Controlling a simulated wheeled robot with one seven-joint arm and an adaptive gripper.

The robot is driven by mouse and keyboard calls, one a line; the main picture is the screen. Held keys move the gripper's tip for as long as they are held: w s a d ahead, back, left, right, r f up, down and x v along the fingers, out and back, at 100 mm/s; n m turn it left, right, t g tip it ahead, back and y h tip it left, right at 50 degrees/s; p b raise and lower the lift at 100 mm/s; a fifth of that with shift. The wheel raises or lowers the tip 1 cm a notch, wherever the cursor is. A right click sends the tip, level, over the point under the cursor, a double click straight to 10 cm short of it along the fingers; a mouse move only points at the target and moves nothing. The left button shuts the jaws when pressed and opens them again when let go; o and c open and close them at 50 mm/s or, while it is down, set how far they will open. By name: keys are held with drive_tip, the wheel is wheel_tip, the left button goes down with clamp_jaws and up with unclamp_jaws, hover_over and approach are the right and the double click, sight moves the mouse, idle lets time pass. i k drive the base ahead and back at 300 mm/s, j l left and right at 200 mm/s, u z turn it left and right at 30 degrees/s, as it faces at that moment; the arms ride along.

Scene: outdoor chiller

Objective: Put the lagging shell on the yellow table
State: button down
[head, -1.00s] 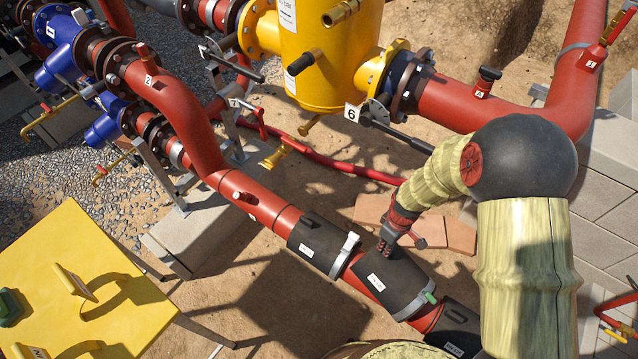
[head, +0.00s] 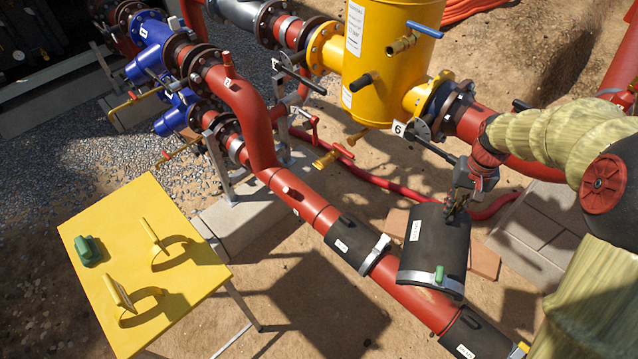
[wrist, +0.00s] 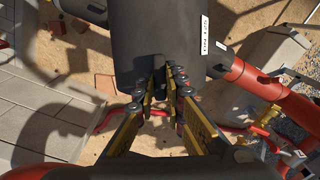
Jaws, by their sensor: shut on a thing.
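The lagging shell (head: 436,250) is a dark grey half-cylinder with a white label, a metal band and a green clip at its lower end. My gripper (head: 456,208) is shut on its upper edge and holds it raised above the red pipe, whose bare stretch (head: 410,304) shows below. In the wrist view the shell (wrist: 165,50) fills the top middle, and the fingers of my gripper (wrist: 172,75) close at its edge. The yellow table (head: 145,230) stands at the left, apart from the shell.
Another dark shell (head: 352,246) stays on the pipe. The yellow vessel (head: 375,70) stands behind. Sandy ground lies between pipe and table.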

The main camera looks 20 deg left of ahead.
sight(133, 213)
drive_tip(key=j+u, duration=0.15)
drive_tip(key=u, duration=3.6)
drive_tip(key=i+j+u, duration=0.25)
drive_tip(key=i, duration=0.45)
drive_tip(key=i+u, duration=0.3)
drive_tip(key=i, duration=0.35)
drive_tip(key=i+l+z, duration=0.15)
drive_tip(key=i+z, duration=0.7)
drive_tip(key=i+j+z, duration=0.1)
drive_tip(key=i+z, duration=0.75)
drive_tip(key=i+j+z, duration=0.15)
drive_tip(key=i+z, duration=0.25)
drive_tip(key=i+j+z, duration=0.2)
drive_tip(key=z, duration=2.2)
drive_tip(key=i+l, duration=0.2)
drive_tip(key=i, duration=0.3)
